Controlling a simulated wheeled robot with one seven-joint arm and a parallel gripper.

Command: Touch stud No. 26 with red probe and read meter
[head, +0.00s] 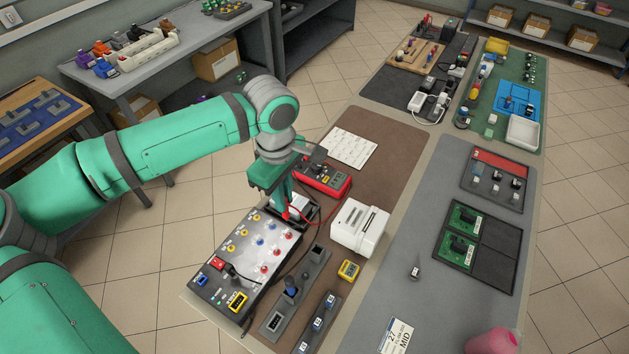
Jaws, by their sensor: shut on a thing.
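My gripper (284,200) is above the far right end of the stud panel and is shut on the red probe (291,213). Only a little of the probe shows beneath the fingers, and its tip is hard to make out. A red lead curves from it towards the red meter (323,178), which lies on the brown mat behind and to the right. The meter's reading is too small to make out. The grey stud panel (222,283) carries several yellow, blue and red studs. Their numbers are not legible, so I cannot tell which is No. 26, or whether the probe touches one.
A white printer-like box (359,228) stands right of my gripper. A grey strip with a joystick (291,286) and a yellow device (348,270) lie in front of it. A card marked 27 and MID (397,337) lies on the grey mat. A white sheet (350,148) lies behind.

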